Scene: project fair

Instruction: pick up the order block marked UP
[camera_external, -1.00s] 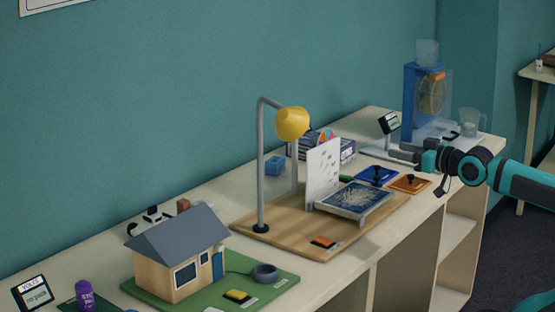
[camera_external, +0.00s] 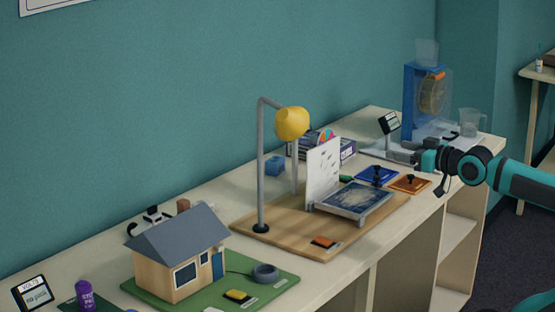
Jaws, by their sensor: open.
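I cannot make out any block with a readable UP mark in this view. A small blue block (camera_external: 275,166) sits on the long bench behind the yellow lamp, with no mark I can read on it. My gripper (camera_external: 400,153) is open over the right end of the bench, in front of the blue machine and above the blue and orange pads. It points left and nothing shows in it. It hides part of the bench behind it.
A lamp (camera_external: 291,124) and a tilted panel (camera_external: 354,200) stand on a wooden board mid-bench. Blue (camera_external: 364,173) and orange (camera_external: 421,188) pads with dark handled pieces lie below my gripper. A blue machine (camera_external: 411,101) and clear jug (camera_external: 470,122) stand behind. A model house (camera_external: 189,255) is front left.

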